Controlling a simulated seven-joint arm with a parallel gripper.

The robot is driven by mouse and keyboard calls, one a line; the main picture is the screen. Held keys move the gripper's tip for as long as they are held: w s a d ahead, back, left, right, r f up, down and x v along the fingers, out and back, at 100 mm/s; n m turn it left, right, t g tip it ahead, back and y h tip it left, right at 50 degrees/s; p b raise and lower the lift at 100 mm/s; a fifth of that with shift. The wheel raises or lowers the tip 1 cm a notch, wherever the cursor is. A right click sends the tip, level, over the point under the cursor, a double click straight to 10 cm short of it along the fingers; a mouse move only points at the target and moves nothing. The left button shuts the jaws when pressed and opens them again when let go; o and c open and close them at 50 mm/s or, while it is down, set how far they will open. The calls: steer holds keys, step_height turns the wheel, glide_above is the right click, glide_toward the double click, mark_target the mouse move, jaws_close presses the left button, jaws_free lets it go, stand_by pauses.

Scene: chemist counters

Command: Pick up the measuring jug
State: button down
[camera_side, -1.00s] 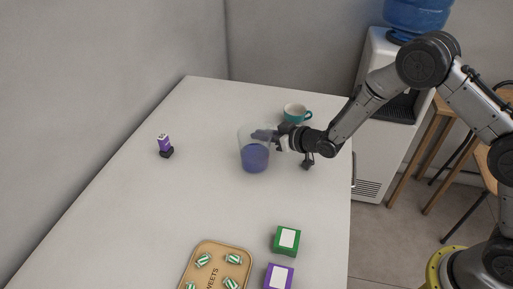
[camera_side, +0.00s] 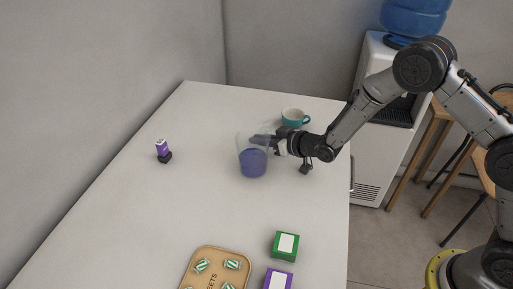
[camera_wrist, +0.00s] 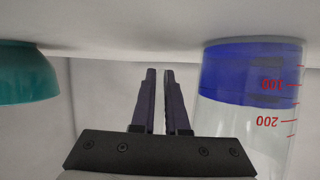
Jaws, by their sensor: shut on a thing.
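The measuring jug (camera_side: 253,162) is clear with blue contents at its base and stands about upright on the white table in the side view. In the wrist view the jug (camera_wrist: 250,75) appears upside down, with red marks 100 and 200, right of my fingers. My gripper (camera_side: 272,141) reaches in from the right at the jug's upper side. In the wrist view my gripper (camera_wrist: 160,75) has its two dark fingers nearly together, with a narrow gap. It is shut on the jug, but the exact part gripped is not clear. I cannot tell any clearance beneath the jug.
A teal cup (camera_side: 294,119) stands close behind my gripper; it shows at left in the wrist view (camera_wrist: 25,75). A purple item (camera_side: 162,150) stands at left. A green box (camera_side: 285,246), a purple box (camera_side: 277,280) and a sweets tray (camera_side: 209,252) are in front. The table's middle is clear.

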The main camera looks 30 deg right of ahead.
mark_target(260, 130)
steer(key=shift+r, duration=0.25)
steer(key=shift+r, duration=1.5)
steer(key=a+r+v, duration=0.1)
steer(key=v, duration=0.7)
steer(key=a+r+v, duration=0.1)
steer(key=r+v, duration=0.1)
steer(key=v, duration=0.6)
steer(key=shift+w+r, duration=0.2)
